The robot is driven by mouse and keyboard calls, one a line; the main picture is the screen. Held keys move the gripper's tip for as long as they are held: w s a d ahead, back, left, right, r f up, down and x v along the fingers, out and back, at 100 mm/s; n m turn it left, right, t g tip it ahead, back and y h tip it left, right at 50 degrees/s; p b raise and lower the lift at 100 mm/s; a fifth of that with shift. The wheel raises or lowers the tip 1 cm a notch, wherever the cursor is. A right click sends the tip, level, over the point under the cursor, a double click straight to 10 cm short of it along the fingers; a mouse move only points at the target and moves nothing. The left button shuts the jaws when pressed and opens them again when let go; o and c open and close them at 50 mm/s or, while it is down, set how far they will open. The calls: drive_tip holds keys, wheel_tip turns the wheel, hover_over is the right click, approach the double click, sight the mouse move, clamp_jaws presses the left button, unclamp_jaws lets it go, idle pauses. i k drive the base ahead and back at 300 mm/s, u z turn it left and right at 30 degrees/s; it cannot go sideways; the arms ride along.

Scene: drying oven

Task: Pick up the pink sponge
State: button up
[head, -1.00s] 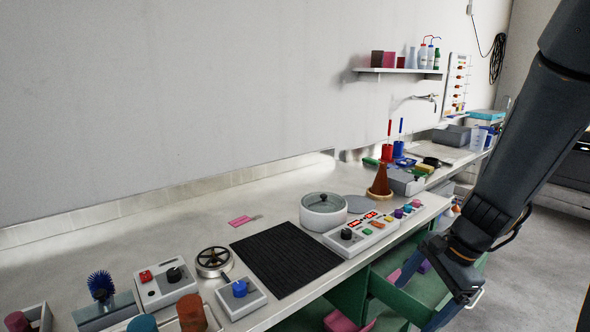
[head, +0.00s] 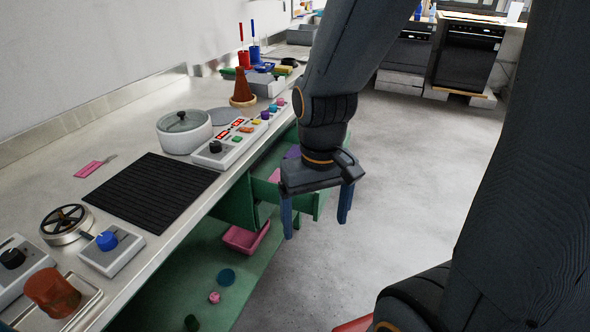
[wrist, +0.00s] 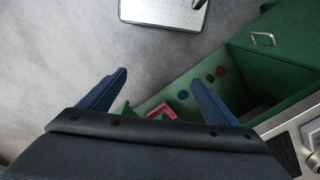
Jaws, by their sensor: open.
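My gripper (head: 316,208) hangs open and empty over the floor in front of the green drawer (head: 318,204), its two blue fingers pointing down. It also shows open in the wrist view (wrist: 158,80), with nothing between the fingers. A pink piece (head: 273,175) lies in the open drawer, partly hidden by my gripper; it may be the pink sponge, but I cannot tell. A flat pink item (head: 90,169) lies on the counter near the wall. A pink tray (head: 245,238) sits on the lower green shelf and shows beyond the fingers in the wrist view (wrist: 162,111).
The counter holds a black ribbed mat (head: 150,190), a lidded white pot (head: 184,132), a control panel (head: 238,140) and a handwheel (head: 66,222). A purple item (head: 292,152) is in the drawer. Small round items (head: 226,276) lie on the lower shelf.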

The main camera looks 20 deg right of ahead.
sight(275, 176)
drive_tip(key=z, duration=0.1)
drive_tip(key=k, duration=0.6)
drive_tip(key=u, duration=0.2)
drive_tip(key=i, duration=1.1)
drive_tip(key=z, duration=0.85)
